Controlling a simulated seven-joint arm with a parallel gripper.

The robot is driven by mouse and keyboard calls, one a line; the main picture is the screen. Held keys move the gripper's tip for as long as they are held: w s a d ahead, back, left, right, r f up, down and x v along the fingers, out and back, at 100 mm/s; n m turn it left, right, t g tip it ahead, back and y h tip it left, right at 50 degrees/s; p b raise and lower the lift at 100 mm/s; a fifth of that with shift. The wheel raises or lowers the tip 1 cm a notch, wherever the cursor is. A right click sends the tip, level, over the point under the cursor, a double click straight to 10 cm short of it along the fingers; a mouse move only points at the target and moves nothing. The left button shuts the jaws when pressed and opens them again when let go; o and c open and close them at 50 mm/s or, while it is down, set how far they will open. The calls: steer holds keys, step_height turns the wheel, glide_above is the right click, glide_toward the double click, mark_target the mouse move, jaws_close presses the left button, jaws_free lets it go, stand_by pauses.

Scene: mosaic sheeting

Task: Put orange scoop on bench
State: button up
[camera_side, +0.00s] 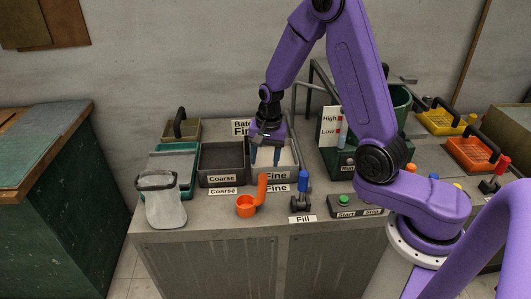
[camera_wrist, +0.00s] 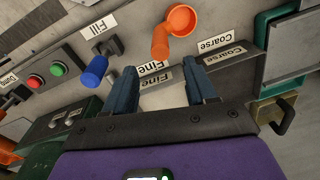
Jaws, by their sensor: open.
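The orange scoop (camera_side: 248,202) sits upright on the grey bench (camera_side: 215,222), near its front edge, with its handle pointing up and to the right. In the wrist view the orange scoop (camera_wrist: 180,24) is at the top, beyond my fingertips and apart from them. My gripper (camera_side: 266,156) is over the "Fine" bin (camera_side: 290,178), behind the scoop. In the wrist view my gripper (camera_wrist: 165,76) has its two blue fingers spread, with nothing seen between them but the Fine labels. The inside of the Fine bin is partly hidden by my gripper.
The dark "Coarse" bin (camera_side: 222,180) stands left of the Fine bin. A blue-handled lever (camera_side: 302,184) stands right of the scoop, near a green button (camera_side: 344,199). Bare bench lies left of the scoop.

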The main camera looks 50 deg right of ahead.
steer(key=shift+r, duration=0.6)
steer(key=shift+s+a+r+n, duration=0.1)
steer(key=shift+a+r+n, duration=0.1)
steer(key=shift+n, duration=0.1)
steer(key=s+a+r+n, duration=0.65)
steer(key=s+n, duration=0.25)
steer(key=n, duration=0.2)
steer(key=s+r+n, duration=0.2)
steer(key=s+n, duration=0.4)
steer(key=s, duration=0.3)
steer(key=s+d+r+n, duration=0.1)
steer(key=s+r+n, duration=0.1)
steer(key=s+n, duration=0.4)
steer(key=s, duration=0.3)
steer(key=shift+s+g, duration=0.25)
steer(key=shift+g, duration=0.05)
steer(key=shift+r, duration=0.1)
